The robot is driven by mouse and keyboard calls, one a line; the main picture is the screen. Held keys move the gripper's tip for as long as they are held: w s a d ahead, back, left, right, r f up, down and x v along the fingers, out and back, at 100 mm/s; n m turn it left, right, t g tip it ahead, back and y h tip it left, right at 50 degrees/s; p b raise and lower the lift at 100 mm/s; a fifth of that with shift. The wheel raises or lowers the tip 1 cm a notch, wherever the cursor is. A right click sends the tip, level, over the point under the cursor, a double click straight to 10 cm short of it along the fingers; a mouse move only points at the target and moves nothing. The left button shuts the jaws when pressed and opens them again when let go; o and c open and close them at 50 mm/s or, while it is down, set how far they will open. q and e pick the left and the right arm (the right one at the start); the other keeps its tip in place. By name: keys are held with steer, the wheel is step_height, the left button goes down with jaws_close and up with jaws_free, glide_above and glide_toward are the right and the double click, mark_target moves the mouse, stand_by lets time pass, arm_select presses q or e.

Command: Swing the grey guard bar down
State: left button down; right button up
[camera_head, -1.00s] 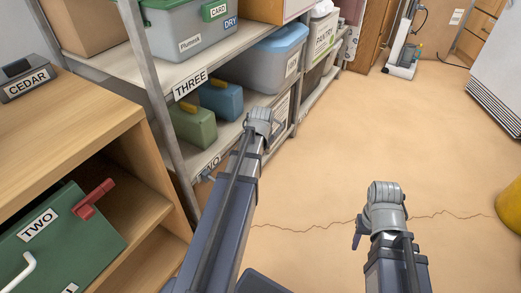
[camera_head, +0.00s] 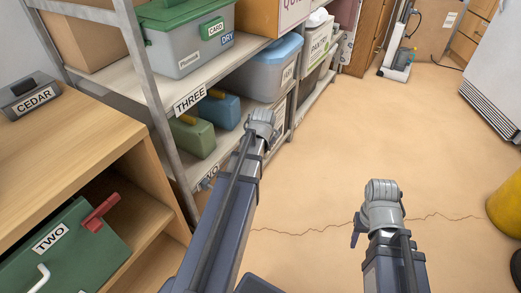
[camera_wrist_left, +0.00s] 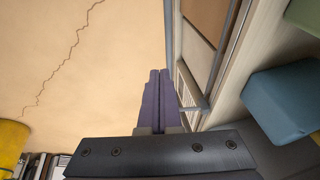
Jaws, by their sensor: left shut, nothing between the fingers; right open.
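I cannot clearly pick out a grey guard bar. A grey metal post (camera_head: 150,85) of the shelving rack stands left of my left arm, and a grey upright also shows in the left wrist view (camera_wrist_left: 169,40). My left gripper (camera_head: 207,183) is mostly hidden by its arm, beside the rack's lower shelf. In the left wrist view its fingers (camera_wrist_left: 158,98) are shut together and empty, with floor and shelf beyond. My right gripper (camera_head: 356,237) is open over bare floor, mostly hidden behind its wrist.
A wooden cabinet (camera_head: 75,150) at left holds a green box (camera_head: 75,255) with a red lever. The rack carries bins, a green case (camera_head: 193,138) and a blue case (camera_head: 222,110). A yellow object (camera_head: 505,208) stands at right. The cracked floor (camera_head: 320,170) between is clear.

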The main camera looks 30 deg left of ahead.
arm_select(q)
steer(key=p+v, duration=0.6)
steer(key=v, duration=0.2)
steer(key=shift+d, duration=0.35)
steer(key=s+d+m+g, duration=0.1)
steer(key=s+d, duration=0.4)
steer(key=d, duration=0.4)
steer(key=s+d+m+g, duration=0.15)
steer(key=s+d, duration=0.25)
steer(key=d, duration=0.5)
steer(key=s+d+m+g, duration=0.1)
steer(key=s+d, duration=0.4)
steer(key=d, duration=0.5)
step_height(320, 180, up, 27)
steer(key=p, duration=2.9)
steer(key=shift+w+a+r+h, duration=0.25)
steer(key=shift+a+h, duration=0.15)
